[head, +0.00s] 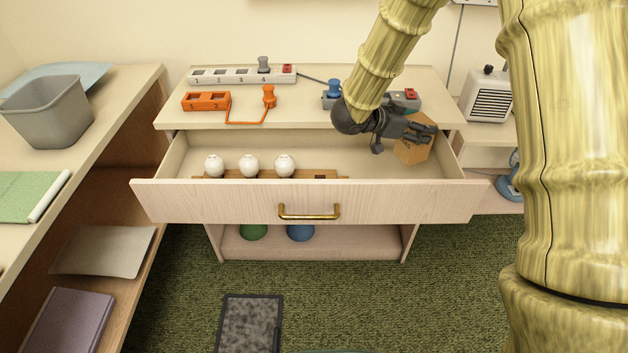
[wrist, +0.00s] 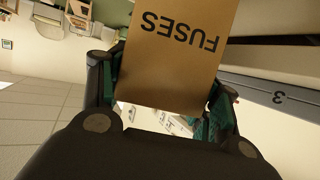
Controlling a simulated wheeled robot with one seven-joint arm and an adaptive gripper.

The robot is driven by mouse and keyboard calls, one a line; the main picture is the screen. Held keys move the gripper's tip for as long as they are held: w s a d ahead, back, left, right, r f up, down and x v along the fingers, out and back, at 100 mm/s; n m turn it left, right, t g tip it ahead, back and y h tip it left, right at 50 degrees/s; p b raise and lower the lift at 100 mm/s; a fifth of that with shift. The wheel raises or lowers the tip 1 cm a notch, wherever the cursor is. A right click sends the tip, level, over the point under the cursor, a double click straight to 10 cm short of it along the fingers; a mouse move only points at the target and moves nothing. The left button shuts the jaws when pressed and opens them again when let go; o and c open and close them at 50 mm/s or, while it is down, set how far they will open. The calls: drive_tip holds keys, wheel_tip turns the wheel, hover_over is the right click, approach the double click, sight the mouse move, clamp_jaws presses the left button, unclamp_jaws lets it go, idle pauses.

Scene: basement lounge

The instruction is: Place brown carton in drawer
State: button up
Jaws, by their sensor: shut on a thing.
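The brown carton (head: 414,149) is held in my gripper (head: 420,132) at the right end of the open drawer (head: 300,201). In the wrist view the carton (wrist: 180,60) reads "FUSES" upside down, and the fingers of my gripper (wrist: 165,112) are on either side of it. The carton appears tilted. I cannot tell whether it touches the drawer floor. The drawer is pulled out, with a brass handle on its front.
A brown rack with several white balls (head: 249,166) lies in the drawer's left and middle. Power strips (head: 240,75) and an orange socket block (head: 206,101) sit on the top. A grey bin (head: 48,115) stands at left, a heater (head: 487,98) at right.

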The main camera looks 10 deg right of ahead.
sight(401, 155)
drive_tip(key=shift+d+f, duration=0.1)
drive_tip(key=shift+s+f, duration=0.1)
drive_tip(key=shift+f, duration=4.8)
drive_tip(key=shift+f, duration=0.15)
drive_tip(key=o, duration=1.1)
drive_tip(key=shift+v, duration=3.8)
